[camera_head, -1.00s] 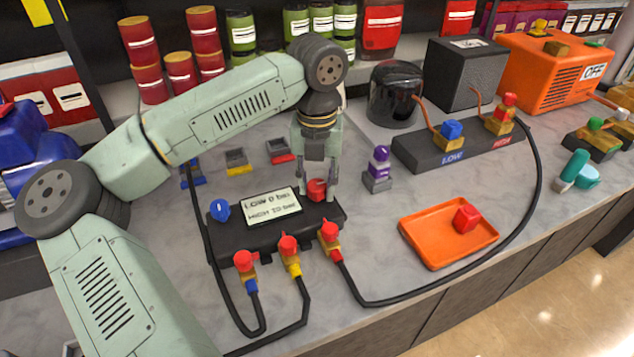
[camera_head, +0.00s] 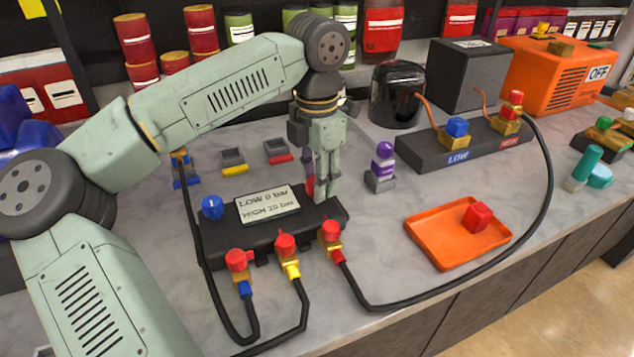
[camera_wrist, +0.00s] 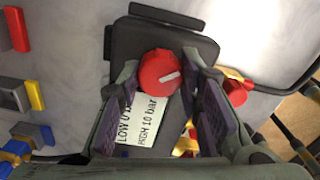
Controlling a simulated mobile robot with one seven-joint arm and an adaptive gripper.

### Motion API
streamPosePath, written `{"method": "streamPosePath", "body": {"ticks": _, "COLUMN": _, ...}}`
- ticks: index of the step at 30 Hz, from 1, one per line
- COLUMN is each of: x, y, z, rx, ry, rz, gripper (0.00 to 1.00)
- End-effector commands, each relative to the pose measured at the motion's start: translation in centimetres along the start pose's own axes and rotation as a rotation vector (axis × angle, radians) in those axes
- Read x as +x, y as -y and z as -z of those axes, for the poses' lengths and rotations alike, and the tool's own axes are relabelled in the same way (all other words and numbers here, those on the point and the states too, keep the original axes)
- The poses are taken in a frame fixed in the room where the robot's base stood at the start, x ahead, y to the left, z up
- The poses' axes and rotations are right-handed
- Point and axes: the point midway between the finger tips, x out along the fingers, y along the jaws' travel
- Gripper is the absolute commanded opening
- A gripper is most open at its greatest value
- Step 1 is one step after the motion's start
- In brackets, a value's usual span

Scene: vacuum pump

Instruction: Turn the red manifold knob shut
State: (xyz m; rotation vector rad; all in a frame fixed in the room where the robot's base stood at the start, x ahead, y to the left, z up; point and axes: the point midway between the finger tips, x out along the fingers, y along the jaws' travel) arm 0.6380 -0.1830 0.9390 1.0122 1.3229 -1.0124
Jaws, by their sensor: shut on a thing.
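The black manifold (camera_head: 270,240) lies on the counter with a display (camera_head: 268,204) reading LOW 0 bar, HIGH 10 bar. The red manifold knob (camera_head: 309,187) is at its right end, mostly hidden by my fingers in the head view. My gripper (camera_head: 322,196) points down over it, shut on the knob. In the wrist view the red knob (camera_wrist: 158,72) sits between the fingertips, with a white mark on its top. A blue knob (camera_head: 212,206) is at the manifold's left end.
Several red-topped hose fittings, one of them here (camera_head: 285,244), line the manifold's front. A purple-topped fitting (camera_head: 381,168) stands close to my gripper's right. A black hose (camera_head: 540,190) loops around the tray.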

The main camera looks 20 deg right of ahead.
Motion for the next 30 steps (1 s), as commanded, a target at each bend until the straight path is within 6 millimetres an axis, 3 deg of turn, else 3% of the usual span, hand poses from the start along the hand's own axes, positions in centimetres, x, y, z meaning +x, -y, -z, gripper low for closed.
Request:
{"method": "streamPosePath", "body": {"ticks": 18, "x": 0.00, "y": -0.02, "z": -0.01, "rx": 0.528, "ry": 0.000, "rz": 0.000, "gripper": 0.04}}
{"method": "streamPosePath", "body": {"ticks": 30, "x": -0.03, "y": -0.02, "z": -0.01, "rx": 0.679, "ry": 0.000, "rz": -0.001, "gripper": 0.04}}
